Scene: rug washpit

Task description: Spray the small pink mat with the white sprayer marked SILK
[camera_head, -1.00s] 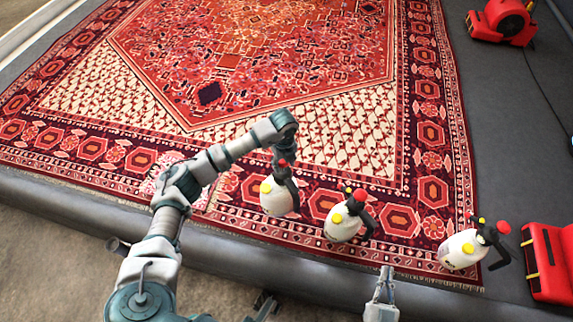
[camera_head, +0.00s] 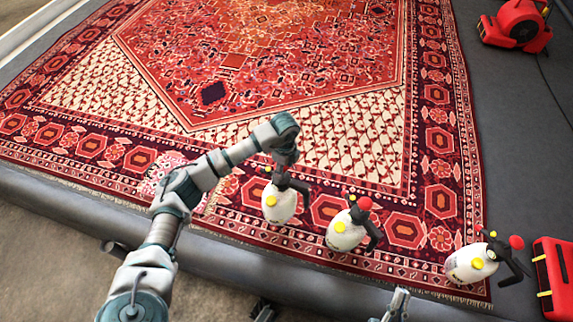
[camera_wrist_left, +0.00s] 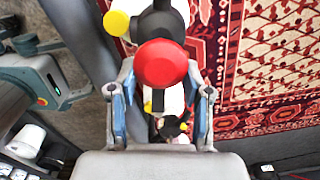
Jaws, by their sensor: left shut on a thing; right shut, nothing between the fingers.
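Three white sprayers with yellow caps and black handles are in the head view: a left one (camera_head: 279,205), a middle one (camera_head: 346,232) and a right one (camera_head: 470,264). I cannot read a SILK mark on any. My left gripper (camera_head: 285,160) is shut on the top of the left sprayer and hides its red knob. In the left wrist view, that red knob (camera_wrist_left: 166,64) shows between the fingers. The small pink mat (camera_head: 168,160) lies on the big rug's near-left border, partly hidden by my left arm. My right gripper (camera_head: 398,303) is shut and empty at the bottom edge.
The big red patterned rug (camera_head: 300,75) fills most of the floor. A red blower (camera_head: 518,27) stands at the back right. A red case (camera_head: 553,275) is beside the right sprayer. A grey ledge (camera_head: 240,262) runs along the rug's near edge.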

